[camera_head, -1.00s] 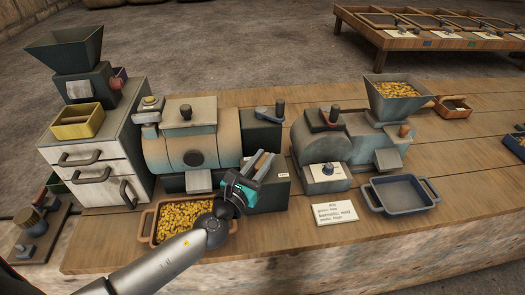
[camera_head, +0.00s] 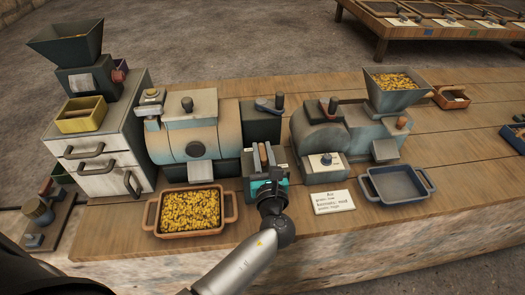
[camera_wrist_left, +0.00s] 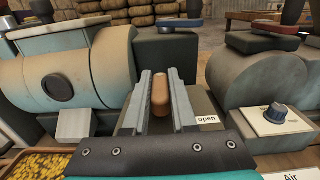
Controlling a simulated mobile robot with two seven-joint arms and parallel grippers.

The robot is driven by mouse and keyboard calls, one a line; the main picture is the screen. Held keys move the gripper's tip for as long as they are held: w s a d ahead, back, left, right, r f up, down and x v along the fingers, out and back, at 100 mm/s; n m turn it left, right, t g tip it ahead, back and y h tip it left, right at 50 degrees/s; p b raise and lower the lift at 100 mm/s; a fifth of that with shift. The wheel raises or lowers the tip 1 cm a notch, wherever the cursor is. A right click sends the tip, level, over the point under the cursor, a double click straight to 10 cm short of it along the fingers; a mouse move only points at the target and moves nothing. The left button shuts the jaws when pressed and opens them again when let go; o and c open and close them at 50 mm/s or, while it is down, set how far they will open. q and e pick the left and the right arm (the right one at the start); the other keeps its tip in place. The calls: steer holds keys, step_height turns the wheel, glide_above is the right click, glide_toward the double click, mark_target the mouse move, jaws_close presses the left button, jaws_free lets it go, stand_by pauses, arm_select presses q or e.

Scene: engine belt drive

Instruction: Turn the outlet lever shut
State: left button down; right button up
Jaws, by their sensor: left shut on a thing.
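The outlet lever's brown handle (camera_wrist_left: 161,96) stands between the two grey fingers of my left gripper (camera_head: 263,155), which is shut on it. The handle also shows as a brown strip in the head view (camera_head: 264,156). A white label reading "open" (camera_wrist_left: 207,119) lies just right of the fingers in the wrist view. The lever's base and pivot are hidden by the gripper. My right gripper is not in view.
An orange tray of yellow kernels (camera_head: 233,208) stands left of my arm. To the right are a second machine with a hopper (camera_head: 421,98), a white text card (camera_head: 332,202) and an empty blue-grey tray (camera_head: 372,193). A white drawer cabinet (camera_head: 104,160) stands at left.

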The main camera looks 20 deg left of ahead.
arm_select(q)
steer(key=shift+a, duration=0.1)
stand_by(0.3)
steer(key=c, duration=0.7)
jaws_free()
